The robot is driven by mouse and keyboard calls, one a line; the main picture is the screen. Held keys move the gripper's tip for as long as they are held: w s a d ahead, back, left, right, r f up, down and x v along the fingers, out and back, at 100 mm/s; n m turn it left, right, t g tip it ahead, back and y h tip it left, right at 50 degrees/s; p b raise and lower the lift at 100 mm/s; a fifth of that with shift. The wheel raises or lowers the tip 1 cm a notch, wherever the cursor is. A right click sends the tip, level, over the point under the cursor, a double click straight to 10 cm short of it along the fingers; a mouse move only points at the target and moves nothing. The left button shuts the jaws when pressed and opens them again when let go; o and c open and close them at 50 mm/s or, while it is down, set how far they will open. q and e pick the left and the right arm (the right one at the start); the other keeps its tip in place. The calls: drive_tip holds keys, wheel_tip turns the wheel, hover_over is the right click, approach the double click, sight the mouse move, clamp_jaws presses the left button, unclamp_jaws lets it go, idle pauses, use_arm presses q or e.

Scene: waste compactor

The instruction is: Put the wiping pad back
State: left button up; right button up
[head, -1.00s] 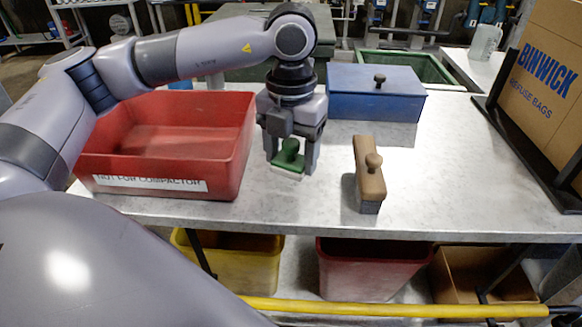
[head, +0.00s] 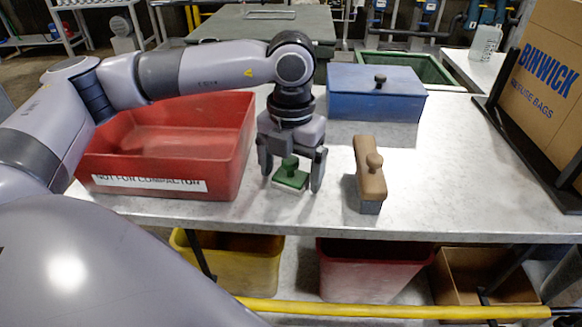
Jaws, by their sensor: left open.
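The wiping pad (head: 290,178), green with a knob handle on a pale base, rests on the grey metal table between the red bin and the wooden-handled brush. My left gripper (head: 291,184) is open over it, with one finger on each side of the pad and gaps between fingers and pad. The pad's knob is partly hidden under the gripper body. My right gripper is not in the head view.
A red bin (head: 226,170) labelled "NOT FOR COMPACTOR" stands left. A brown brush (head: 369,175) stands just right of the gripper. A blue lidded box (head: 375,100) is behind, and a Binwick carton (head: 545,90) is at right. The table between brush and carton is clear.

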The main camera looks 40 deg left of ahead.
sight(291, 159)
use_arm(q)
drive_tip(key=shift+r, duration=0.35)
wheel_tip(291, 159, up, 12)
drive_tip(key=shift+f+p, duration=0.2)
drive_tip(key=shift+p, duration=0.25)
